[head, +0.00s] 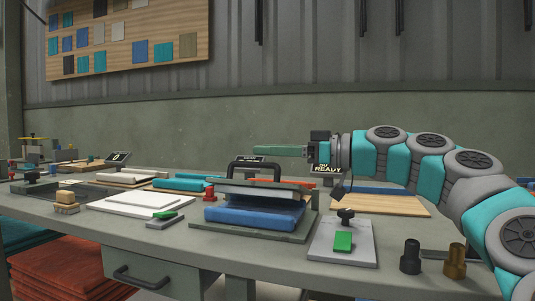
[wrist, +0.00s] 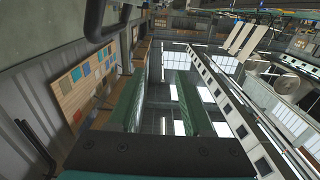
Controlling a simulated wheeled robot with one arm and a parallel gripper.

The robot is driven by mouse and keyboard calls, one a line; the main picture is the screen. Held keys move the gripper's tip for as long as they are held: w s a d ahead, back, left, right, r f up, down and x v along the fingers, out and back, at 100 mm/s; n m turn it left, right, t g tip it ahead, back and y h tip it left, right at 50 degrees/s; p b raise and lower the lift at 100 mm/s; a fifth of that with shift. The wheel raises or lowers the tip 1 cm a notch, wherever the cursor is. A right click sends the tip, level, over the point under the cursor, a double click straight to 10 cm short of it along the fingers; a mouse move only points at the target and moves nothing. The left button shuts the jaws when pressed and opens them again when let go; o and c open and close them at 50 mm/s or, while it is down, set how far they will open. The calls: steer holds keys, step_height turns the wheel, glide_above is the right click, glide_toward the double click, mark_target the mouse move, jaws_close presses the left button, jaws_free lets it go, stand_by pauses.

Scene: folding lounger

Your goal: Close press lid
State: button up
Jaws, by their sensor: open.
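The press (head: 255,214) sits on a dark baseplate at the front middle of the bench in the head view. It has a blue body, a grey lid (head: 262,188) and a black arched handle (head: 252,165). The lid sits above the blue body with a dark wedge-shaped gap, so it looks partly raised. My gripper (head: 262,150) is just above and behind the handle in the picture, its green fingers pointing left. In the wrist view my gripper (wrist: 160,98) shows two green fingers apart with nothing between them. A dark curved bar (wrist: 93,22) shows at the upper left there; I cannot tell if it is the handle.
A grey plate with a green block (head: 343,241) and black knob lies right of the press. Black and brass cylinders (head: 455,260) stand at the front right. White sheets (head: 140,203) and a small green-topped piece (head: 165,216) lie left. A wooden board (head: 380,204) lies behind.

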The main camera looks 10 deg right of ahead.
steer(key=s, duration=0.7)
steer(key=shift+r+b, duration=0.25)
steer(key=shift+b, duration=0.1)
steer(key=shift+d, duration=0.1)
